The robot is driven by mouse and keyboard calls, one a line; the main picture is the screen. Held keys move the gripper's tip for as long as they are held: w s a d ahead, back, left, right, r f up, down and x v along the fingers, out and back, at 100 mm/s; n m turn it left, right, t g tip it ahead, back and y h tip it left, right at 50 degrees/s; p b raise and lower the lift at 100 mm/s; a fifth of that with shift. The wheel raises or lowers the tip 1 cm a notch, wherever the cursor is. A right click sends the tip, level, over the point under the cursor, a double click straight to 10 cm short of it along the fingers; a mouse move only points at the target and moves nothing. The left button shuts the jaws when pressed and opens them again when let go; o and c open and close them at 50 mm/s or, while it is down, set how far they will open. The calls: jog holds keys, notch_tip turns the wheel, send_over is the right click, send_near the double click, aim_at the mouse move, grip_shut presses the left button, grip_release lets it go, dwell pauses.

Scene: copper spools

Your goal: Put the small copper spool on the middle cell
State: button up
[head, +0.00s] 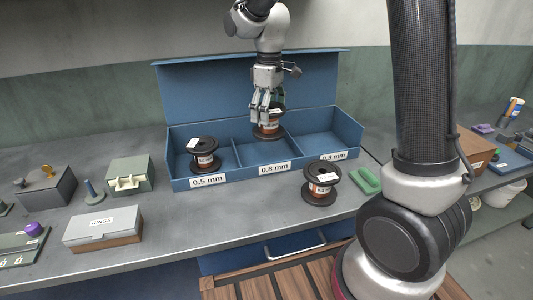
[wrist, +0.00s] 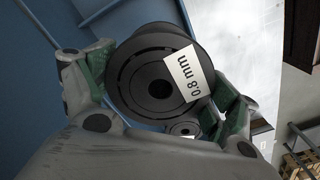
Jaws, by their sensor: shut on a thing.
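My gripper (head: 266,108) is shut on a copper spool (head: 269,131), upright in the middle cell of the blue box (head: 239,154), behind the 0.8 mm label. I cannot tell whether the spool touches the cell floor. In the wrist view its dark flange (wrist: 150,72) carries a 0.8 mm tag, between the green finger pads. A second copper spool (head: 204,153) stands in the left cell, labelled 0.5 mm. A third copper spool (head: 321,183) stands on the bench in front of the box. The right cell, labelled 0.3 mm, looks empty.
A green frame-shaped item (head: 365,181) lies right of the front spool. A grey-lidded case (head: 103,228), a green box (head: 130,175) and a dark box (head: 46,187) stand on the left of the bench. The bench (head: 190,227) is clear in front of the left cell.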

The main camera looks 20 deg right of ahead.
jog(key=shift+f, duration=0.15)
notch_tip(320, 180, down, 10)
jog(key=shift+r, duration=0.2)
jog(key=shift+f, duration=0.15)
jog(key=o, duration=1.4)
jog(key=shift+c, duration=0.2)
